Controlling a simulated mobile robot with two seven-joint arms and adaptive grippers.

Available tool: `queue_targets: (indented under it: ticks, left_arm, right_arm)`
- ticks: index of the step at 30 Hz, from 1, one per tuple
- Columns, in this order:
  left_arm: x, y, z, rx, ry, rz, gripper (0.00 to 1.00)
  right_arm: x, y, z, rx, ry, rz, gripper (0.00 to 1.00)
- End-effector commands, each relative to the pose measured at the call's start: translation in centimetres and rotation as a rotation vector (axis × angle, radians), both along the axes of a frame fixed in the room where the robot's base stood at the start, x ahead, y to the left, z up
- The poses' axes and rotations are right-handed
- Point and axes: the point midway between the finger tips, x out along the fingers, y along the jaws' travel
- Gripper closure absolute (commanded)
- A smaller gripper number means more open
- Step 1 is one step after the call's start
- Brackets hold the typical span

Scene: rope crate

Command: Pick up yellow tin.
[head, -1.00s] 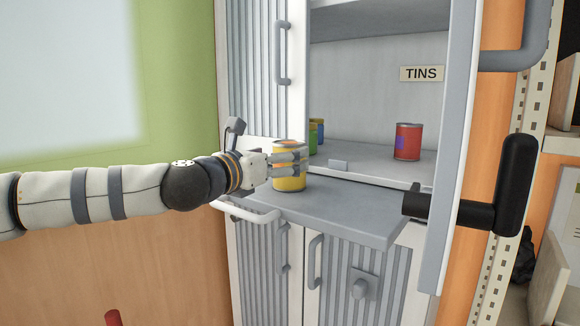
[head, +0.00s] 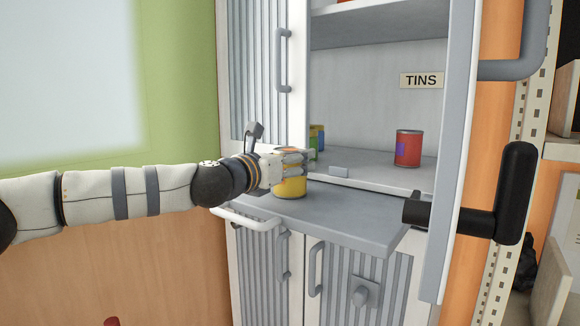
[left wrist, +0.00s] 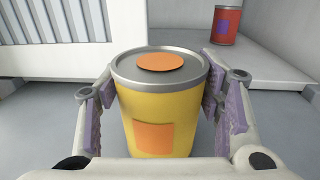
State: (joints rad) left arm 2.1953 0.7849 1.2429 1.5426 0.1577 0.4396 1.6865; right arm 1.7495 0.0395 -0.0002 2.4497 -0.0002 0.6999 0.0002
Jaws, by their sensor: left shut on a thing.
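The yellow tin (head: 290,188) stands upright on the grey pull-out shelf (head: 345,217) of the cabinet. In the left wrist view the yellow tin (left wrist: 158,108) has a grey rim, an orange disc on its lid and an orange square on its side. My left gripper (head: 290,165) is shut on it, with a purple-padded finger on each side, and hides much of its upper part in the head view. My right gripper is not in view.
A red tin (head: 408,148) stands inside the cabinet below the TINS label (head: 421,80). Green and blue tins (head: 316,138) are partly hidden behind my gripper. An open cabinet door (head: 457,150) stands at the right. The shelf's right part is clear.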

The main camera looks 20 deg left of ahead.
Motion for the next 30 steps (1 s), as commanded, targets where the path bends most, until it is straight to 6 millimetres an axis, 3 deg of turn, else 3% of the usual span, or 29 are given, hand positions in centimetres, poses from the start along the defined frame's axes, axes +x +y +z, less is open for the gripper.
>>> queue_targets:
  ticks: [7, 13, 21, 30]
  left_arm:
    - [-0.7, 0.0, 4.8, -0.001, -0.017, 0.0, 0.84]
    - [-6.1, 0.5, 11.5, -0.001, -0.034, -0.001, 0.84]
    - [-12.3, 1.2, 12.4, -0.001, -0.006, 0.0, 0.84]
    - [-14.1, 1.3, 13.1, 0.001, -0.003, 0.0, 0.84]
  right_arm:
    - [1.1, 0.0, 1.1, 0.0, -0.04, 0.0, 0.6]
    - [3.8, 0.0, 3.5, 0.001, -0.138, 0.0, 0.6]
    - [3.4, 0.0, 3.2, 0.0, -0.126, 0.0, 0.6]
    - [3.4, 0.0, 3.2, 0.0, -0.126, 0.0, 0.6]
